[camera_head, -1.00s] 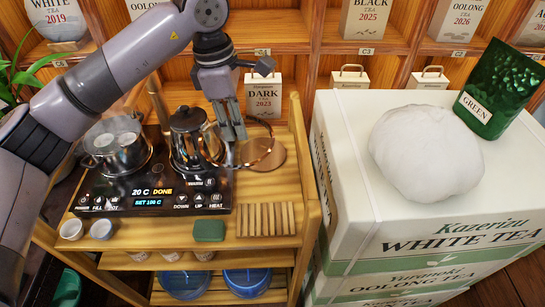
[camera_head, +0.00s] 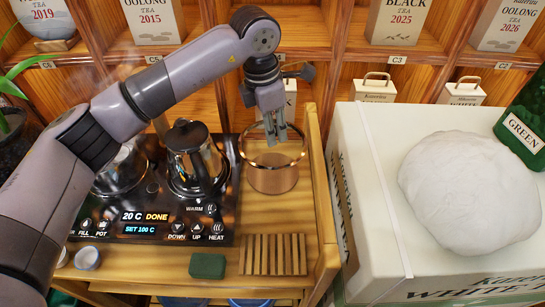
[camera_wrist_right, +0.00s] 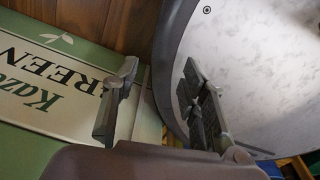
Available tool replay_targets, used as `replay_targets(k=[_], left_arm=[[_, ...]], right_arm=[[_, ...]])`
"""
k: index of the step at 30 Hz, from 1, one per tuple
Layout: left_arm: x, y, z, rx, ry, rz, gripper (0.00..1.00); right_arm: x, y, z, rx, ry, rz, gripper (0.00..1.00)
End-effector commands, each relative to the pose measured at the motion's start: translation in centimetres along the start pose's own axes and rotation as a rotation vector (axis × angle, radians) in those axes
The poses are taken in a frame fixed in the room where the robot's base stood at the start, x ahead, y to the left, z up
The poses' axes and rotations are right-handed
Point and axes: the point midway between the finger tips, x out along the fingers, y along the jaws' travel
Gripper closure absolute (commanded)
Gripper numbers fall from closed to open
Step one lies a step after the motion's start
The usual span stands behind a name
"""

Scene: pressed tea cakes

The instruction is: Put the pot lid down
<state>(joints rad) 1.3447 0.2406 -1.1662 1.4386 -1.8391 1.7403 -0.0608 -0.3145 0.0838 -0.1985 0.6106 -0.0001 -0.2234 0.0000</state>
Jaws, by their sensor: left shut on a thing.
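The pot lid (camera_head: 243,150) is clear with a thin dark, coppery rim. My left gripper (camera_head: 280,138) is shut on it, and its fingers reach down inside the rim's outline. I cannot tell whether the lid touches the disc. A steel pot (camera_head: 118,180) stands on the left of the black cooker, partly hidden by my left arm. My right gripper (camera_wrist_right: 157,105) is open and empty in the right wrist view, beside a large round pale thing with a dark rim.
A kettle (camera_head: 192,172) stands left of the lid on the cooker (camera_head: 150,238). A slatted wooden rack (camera_head: 273,254) and a green block (camera_head: 207,266) lie in front. White tea boxes (camera_head: 372,245) stand right, bearing a white lump (camera_head: 468,190). Shelves close off the back.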

Motion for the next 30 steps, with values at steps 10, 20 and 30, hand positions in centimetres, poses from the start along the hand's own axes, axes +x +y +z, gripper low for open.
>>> replay_targets(k=[10, 20, 30], left_arm=[[6.1, 0.0, -0.9, 0.000, 0.000, 0.000, 1.00], [9.8, -0.1, -1.4, -0.001, 0.001, -0.003, 1.00], [10.7, 0.0, -1.5, 0.001, -0.001, 0.001, 1.00]], right_arm=[[-0.8, -0.1, -2.6, 0.001, 0.039, -0.002, 0.60], [-1.3, -0.3, -2.4, 0.001, 0.036, -0.004, 0.60], [-1.2, -0.3, -1.8, 0.000, 0.026, -0.004, 0.60]])
